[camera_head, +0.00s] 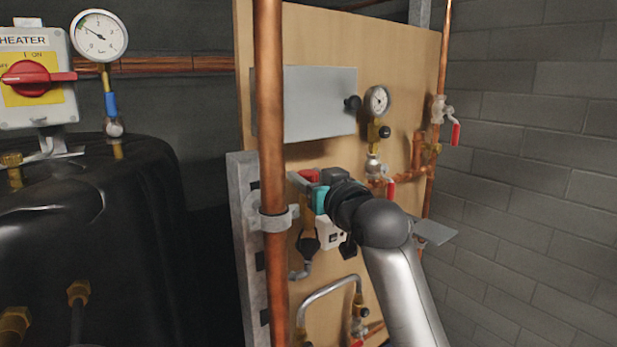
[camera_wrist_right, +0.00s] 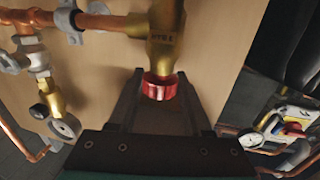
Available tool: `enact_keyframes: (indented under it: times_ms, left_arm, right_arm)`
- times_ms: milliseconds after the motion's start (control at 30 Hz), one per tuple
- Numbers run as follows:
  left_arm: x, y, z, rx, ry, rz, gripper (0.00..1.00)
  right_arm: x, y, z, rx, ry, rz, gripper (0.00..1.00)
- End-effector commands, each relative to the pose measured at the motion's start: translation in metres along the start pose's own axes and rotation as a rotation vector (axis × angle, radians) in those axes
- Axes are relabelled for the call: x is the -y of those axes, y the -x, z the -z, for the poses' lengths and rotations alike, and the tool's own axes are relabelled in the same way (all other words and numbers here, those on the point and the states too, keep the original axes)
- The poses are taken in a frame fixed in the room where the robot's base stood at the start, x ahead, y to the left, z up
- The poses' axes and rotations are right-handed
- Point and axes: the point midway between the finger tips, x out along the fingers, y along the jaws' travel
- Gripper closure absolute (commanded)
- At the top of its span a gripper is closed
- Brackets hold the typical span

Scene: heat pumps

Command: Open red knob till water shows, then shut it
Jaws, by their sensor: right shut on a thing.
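The red knob (camera_wrist_right: 160,87) sits at the end of a brass valve body (camera_wrist_right: 163,40) in the right wrist view. My right gripper (camera_wrist_right: 160,80) has its two dark fingers on either side of the knob and is shut on it. In the head view a red part (camera_head: 309,175), apparently the same knob, shows beside my right gripper (camera_head: 312,188) at the wooden board. The gripper and arm hide much of the valve there. I see no water in either view. My left gripper is not in view.
A vertical copper pipe (camera_head: 270,120) stands just left of my right gripper. A grey box (camera_head: 320,105) and a gauge (camera_head: 377,100) are on the board above it. The black tank (camera_head: 130,235) and heater switch (camera_head: 30,78) are at left. The grey block wall is at right.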

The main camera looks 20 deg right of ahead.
Motion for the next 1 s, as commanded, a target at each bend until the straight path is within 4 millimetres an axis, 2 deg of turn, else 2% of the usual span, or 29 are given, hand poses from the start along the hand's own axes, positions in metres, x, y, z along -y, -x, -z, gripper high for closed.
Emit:
enact_keyframes:
  times_ms: [267,567,1000]
  left_arm:
    - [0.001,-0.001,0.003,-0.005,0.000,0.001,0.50]
    - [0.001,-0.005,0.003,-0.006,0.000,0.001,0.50]
    - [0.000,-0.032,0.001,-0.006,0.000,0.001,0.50]
  right_arm:
    - [-0.001,0.000,0.000,-0.001,0.002,0.024,1.00]
    - [-0.003,0.000,-0.001,0.001,0.004,0.144,1.00]
    - [-0.005,-0.001,-0.002,-0.002,0.003,0.410,1.00]
